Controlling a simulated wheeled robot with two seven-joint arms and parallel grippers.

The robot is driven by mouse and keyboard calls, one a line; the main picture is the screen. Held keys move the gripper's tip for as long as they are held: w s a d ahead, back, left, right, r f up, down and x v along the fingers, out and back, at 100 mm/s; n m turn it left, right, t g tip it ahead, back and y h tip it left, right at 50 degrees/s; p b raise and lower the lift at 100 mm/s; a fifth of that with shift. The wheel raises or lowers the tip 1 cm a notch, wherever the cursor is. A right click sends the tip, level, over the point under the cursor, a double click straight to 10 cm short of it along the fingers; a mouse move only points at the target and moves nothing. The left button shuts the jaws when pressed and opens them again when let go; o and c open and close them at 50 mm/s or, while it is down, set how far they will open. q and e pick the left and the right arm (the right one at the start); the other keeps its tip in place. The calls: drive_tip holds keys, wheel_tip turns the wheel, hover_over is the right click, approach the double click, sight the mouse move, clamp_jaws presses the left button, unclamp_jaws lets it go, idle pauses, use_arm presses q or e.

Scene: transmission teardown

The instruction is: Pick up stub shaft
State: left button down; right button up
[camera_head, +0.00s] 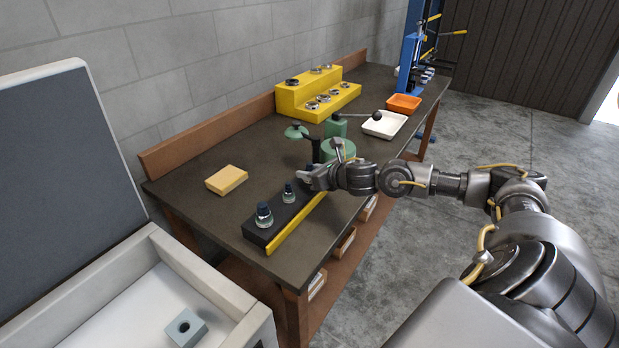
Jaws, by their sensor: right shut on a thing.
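My right gripper (312,180) reaches in from the right over the far end of a black rack (272,236) with a yellow front edge. It is shut on a small upright part with a dark top, which I take to be the stub shaft; the fingers hide most of it. I cannot tell whether this part is clear of the rack. Two similar metal parts with dark tops stand upright in the rack, a larger one (264,215) at the near end and a smaller one (288,194) in the middle. My left gripper is not in view.
Green fixtures (338,150) stand just behind my right gripper. A yellow block (227,180) lies left on the dark bench (205,208). A yellow stepped stand (291,103), a white tray (374,131) and an orange bin (404,108) are farther back. An open case (175,268) stands front left.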

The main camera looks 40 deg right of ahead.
clamp_jaws()
